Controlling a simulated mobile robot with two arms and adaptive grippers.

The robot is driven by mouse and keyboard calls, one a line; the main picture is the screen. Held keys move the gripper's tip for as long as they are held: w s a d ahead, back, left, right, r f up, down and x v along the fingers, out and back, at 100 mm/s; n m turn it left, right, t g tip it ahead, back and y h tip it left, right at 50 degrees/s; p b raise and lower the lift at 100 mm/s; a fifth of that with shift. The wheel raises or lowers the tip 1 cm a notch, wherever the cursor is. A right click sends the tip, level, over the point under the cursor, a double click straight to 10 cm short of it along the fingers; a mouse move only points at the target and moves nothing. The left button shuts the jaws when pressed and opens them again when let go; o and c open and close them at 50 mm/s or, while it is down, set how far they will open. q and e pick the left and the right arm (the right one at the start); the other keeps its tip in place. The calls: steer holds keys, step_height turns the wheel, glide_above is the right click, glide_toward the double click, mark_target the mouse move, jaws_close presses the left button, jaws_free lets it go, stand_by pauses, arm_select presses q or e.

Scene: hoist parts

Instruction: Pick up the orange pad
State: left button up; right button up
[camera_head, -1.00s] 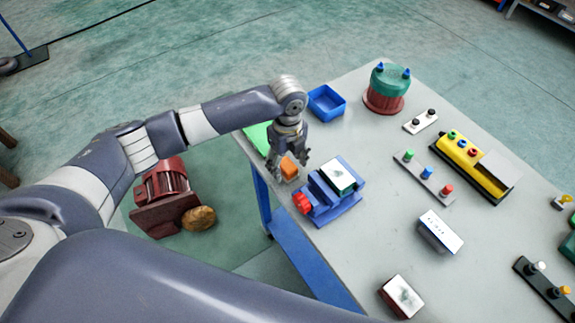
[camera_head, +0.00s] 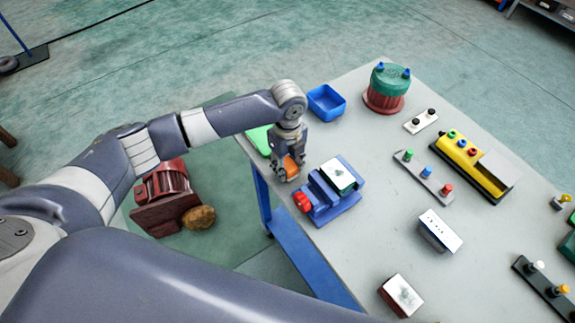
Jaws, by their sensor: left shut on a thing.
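The orange pad (camera_head: 291,166) is a small orange block near the left edge of the grey table. My left gripper (camera_head: 289,173) comes down over it from above and is shut on it, with the fingers on either side. The fingers hide part of the pad. The pad is at or very near the table top; I cannot tell whether it touches. My right gripper is not in view.
A blue vise (camera_head: 330,203) with a red part stands close to the right of the gripper. A green sheet (camera_head: 260,138) and a blue bin (camera_head: 326,102) lie behind. A green-topped red cylinder (camera_head: 386,90) stands at the back. The table (camera_head: 373,165) has bare room mid-table.

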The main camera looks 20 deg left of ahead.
mark_target(288, 163)
arm_select(q)
step_height(288, 163, up, 3)
steer(key=shift+w+b, duration=0.1)
steer(key=shift+b, duration=0.65)
steer(key=s+r+b, duration=0.1)
steer(key=s+b, duration=0.1)
steer(key=s, duration=1.4)
steer(key=shift+d+r+b, duration=0.35)
steer(key=shift+r, duration=0.05)
steer(key=shift+s, duration=0.1)
